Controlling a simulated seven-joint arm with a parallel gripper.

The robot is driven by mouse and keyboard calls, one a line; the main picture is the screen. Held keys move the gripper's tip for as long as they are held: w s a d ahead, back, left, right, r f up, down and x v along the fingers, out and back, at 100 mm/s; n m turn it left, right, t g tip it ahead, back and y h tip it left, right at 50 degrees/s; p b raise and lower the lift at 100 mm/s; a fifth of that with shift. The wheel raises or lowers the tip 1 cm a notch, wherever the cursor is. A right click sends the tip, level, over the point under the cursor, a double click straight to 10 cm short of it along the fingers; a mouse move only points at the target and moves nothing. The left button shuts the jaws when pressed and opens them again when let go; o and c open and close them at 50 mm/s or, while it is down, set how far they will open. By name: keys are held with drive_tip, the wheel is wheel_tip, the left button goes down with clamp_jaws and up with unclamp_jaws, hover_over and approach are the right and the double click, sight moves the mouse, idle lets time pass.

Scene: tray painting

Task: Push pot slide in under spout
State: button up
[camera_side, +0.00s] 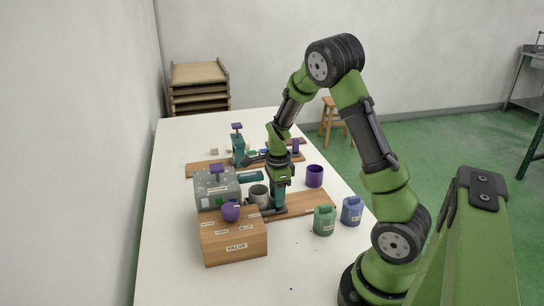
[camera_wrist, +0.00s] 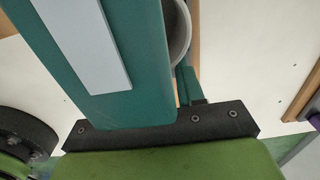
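The grey pot (camera_side: 259,195) stands at the wooden board (camera_side: 312,203), in front of the grey box (camera_side: 217,189). My gripper (camera_side: 279,203) is low over the board, just right of the pot in the side view. A short teal piece (camera_side: 250,177) sticks out between the box and my gripper; I cannot tell if it is the spout. In the wrist view a broad teal finger (camera_wrist: 110,60) fills the left and partly covers a pale round rim (camera_wrist: 181,35), probably the pot's. Whether the fingers are apart, or touch the pot or slide, is unclear.
A wooden valve box (camera_side: 234,243) with a purple knob (camera_side: 230,211) stands at the front left. A green can (camera_side: 324,220), a blue can (camera_side: 351,211) and a purple cup (camera_side: 314,176) stand right of my gripper. The front of the white table (camera_side: 300,270) is mostly clear.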

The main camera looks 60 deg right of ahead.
drive_tip(key=shift+o, duration=0.7)
drive_tip(key=shift+s+d, duration=0.15)
drive_tip(key=shift+s, duration=0.05)
wheel_tip(320, 180, up, 17)
drive_tip(key=shift+f, duration=0.1)
drive_tip(key=s+a+r+n+t, duration=0.1)
drive_tip(key=s+a+n+t, duration=0.1)
drive_tip(key=a+n, duration=0.5)
drive_tip(key=s+a+r+n+t+y, duration=0.1)
drive_tip(key=s+a+r+n+t, duration=0.1)
drive_tip(key=s+a+n, duration=0.2)
drive_tip(key=s+a+r+n+t+y, duration=0.1)
drive_tip(key=s+a+r+n+t, duration=0.1)
drive_tip(key=a+n, duration=0.7)
drive_tip(key=s+n+t, duration=0.1)
drive_tip(key=s+n, duration=0.1)
drive_tip(key=n, duration=0.1)
drive_tip(key=shift+a, duration=0.4)
